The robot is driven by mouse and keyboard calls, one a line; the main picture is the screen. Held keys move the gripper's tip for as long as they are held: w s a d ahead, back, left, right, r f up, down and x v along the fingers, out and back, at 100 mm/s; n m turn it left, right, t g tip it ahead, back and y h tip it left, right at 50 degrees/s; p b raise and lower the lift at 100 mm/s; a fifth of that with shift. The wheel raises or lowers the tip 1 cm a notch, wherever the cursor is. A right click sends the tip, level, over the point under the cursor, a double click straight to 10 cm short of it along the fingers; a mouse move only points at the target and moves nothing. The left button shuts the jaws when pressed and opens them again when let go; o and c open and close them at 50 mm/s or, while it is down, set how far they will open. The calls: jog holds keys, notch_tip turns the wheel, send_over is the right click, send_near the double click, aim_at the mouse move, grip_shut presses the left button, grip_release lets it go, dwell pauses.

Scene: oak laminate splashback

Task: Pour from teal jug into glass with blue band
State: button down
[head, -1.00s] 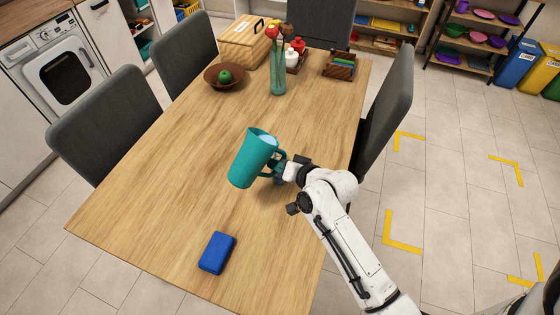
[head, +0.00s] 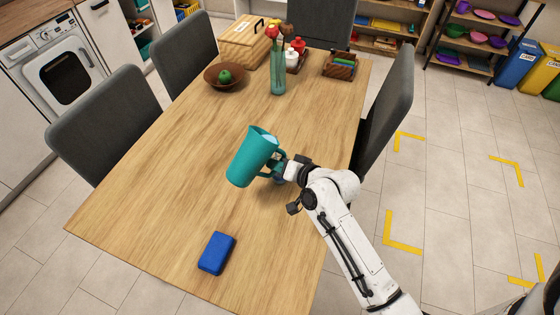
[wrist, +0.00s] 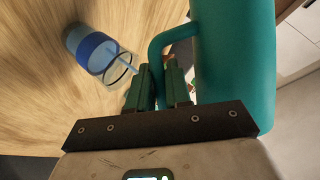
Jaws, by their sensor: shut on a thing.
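The teal jug (head: 251,160) is held above the table, tilted, with its rim towards the upper right of the head view and something pale inside. It also fills the right of the wrist view (wrist: 235,60). My gripper (head: 281,168) is shut on the jug's handle; the wrist view shows its dark green fingers (wrist: 160,88) at the handle. The glass with the blue band (wrist: 97,52) stands left of the fingers in the wrist view. A thin pale line shows at its mouth; I cannot tell what it is. In the head view the jug and gripper mostly hide the glass.
A blue block (head: 217,253) lies near the table's front edge. A brown bowl (head: 225,76) with a green fruit, a vase (head: 278,78), a wooden box (head: 245,42) and a small crate (head: 340,65) stand at the back. The table's left and middle are clear.

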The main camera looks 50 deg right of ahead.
jog(key=shift+w+a+f+m+t+y+b, duration=0.1)
jog(key=shift+a+f+m+t+y+b, duration=0.3)
jog(key=shift+b, duration=0.4)
dwell(1.4)
